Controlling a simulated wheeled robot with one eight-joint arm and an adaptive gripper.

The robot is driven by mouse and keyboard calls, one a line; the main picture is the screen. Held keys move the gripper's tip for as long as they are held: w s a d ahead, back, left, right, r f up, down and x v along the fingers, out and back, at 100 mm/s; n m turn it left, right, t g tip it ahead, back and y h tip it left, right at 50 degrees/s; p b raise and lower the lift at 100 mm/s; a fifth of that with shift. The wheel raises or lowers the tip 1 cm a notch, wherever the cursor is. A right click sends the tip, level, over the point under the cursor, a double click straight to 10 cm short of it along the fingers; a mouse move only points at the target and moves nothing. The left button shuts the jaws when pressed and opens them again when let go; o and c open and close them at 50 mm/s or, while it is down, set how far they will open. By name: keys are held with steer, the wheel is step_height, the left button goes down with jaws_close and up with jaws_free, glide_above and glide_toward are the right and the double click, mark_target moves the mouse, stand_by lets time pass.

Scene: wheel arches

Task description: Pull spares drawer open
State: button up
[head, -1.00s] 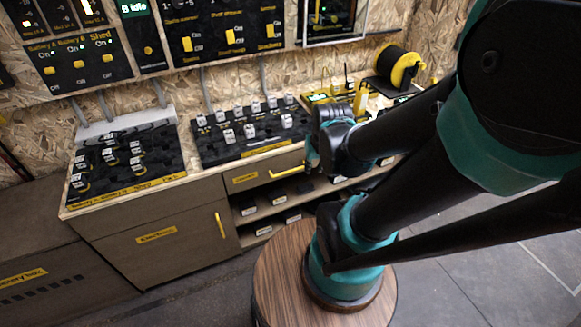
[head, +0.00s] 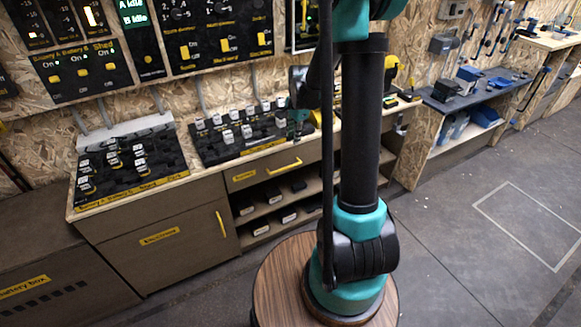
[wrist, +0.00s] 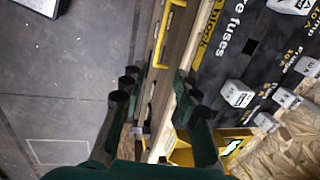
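The spares drawer (head: 255,179) is a brown drawer front with a yellow label under the fuse panel, and it looks closed. Its yellow bar handle (head: 284,169) is on the right part of the front. The handle also shows in the wrist view (wrist: 166,42), running lengthwise at the top centre. My gripper (wrist: 155,90) is open and empty, its two fingers well apart. In the wrist view the handle lies beyond the fingertips, in line with the gap between them. In the head view my gripper (head: 296,126) is above the handle at the bench edge, partly hidden by my arm.
The fuse panel (head: 220,150) with several grey blocks lies on the bench just above the drawer. Open shelves (head: 270,215) are below it. A cupboard (head: 150,255) with a yellow handle stands to the left. Floor on the right (head: 460,240) is clear.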

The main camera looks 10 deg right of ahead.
mark_target(289, 167)
steer(key=w+f, duration=0.1)
steer(key=f, duration=0.4)
steer(key=w+f, duration=0.1)
steer(key=f, duration=0.5)
steer(key=w+a+f, duration=0.1)
steer(key=f, duration=0.5)
steer(key=shift+w+f, duration=0.1)
steer(key=shift+w, duration=0.05)
steer(key=shift+c, duration=0.4)
jaws_close()
